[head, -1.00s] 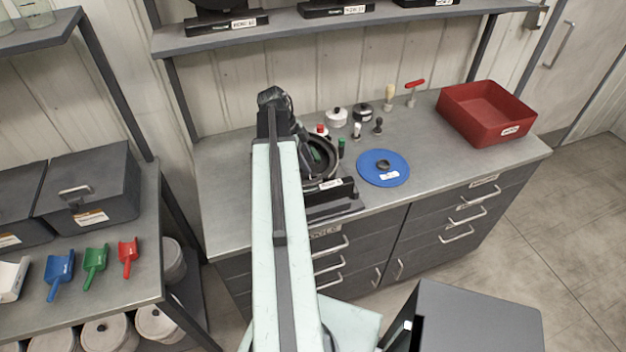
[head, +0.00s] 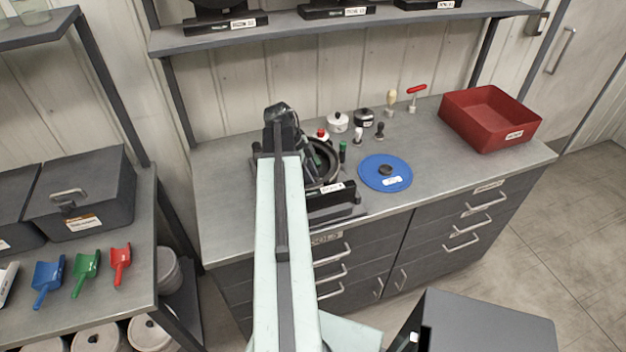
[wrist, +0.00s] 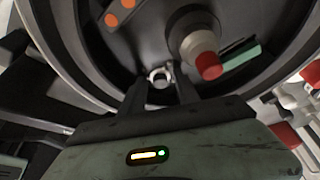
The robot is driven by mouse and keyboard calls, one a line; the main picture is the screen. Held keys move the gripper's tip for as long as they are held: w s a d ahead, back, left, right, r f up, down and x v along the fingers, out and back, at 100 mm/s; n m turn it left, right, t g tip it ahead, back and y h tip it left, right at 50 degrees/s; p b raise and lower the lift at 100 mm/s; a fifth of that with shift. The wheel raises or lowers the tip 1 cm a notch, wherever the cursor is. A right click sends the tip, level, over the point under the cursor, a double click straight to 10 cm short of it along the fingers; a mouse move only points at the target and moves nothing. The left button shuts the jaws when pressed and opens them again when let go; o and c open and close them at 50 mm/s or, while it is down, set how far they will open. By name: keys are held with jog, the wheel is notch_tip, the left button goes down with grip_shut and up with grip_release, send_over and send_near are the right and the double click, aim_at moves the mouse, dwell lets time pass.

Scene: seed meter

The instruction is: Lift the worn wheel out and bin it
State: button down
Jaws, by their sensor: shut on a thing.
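The seed meter (head: 330,190) stands on the bench, a black round housing with a labelled base, partly hidden by my arm. In the wrist view its dark round interior (wrist: 110,60) fills the upper part. My gripper (wrist: 160,80) reaches into it, its fingers closed on a small pale ring-like hub at the centre. I take this as the hub of the worn wheel (wrist: 160,73); where the wheel ends and the housing begins is hard to tell. A red-tipped post (wrist: 207,66) stands close to the right finger. The red bin (head: 490,118) sits at the bench's right end, seemingly empty.
A blue disc (head: 370,178) with a dark hub lies right of the meter. Small knobs, pots and a red-handled tool (head: 416,90) stand behind it. A shelf (head: 400,17) overhangs the bench. Clear bench top lies in front of the red bin.

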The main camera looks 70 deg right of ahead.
jog(key=w+d+r+p, duration=0.1)
jog(key=d+r+p, duration=0.1)
jog(key=d, duration=0.2)
jog(key=w+d+r+p, duration=0.1)
jog(key=d+r+p, duration=0.2)
jog(key=d, duration=0.1)
jog(key=w+d+r+p, duration=0.2)
jog(key=d+r, duration=0.1)
jog(key=d, duration=0.1)
jog(key=shift+d+p, duration=0.4)
jog(key=shift+w+d, duration=0.15)
jog(key=shift+d, duration=0.2)
jog(key=shift+r, duration=0.1)
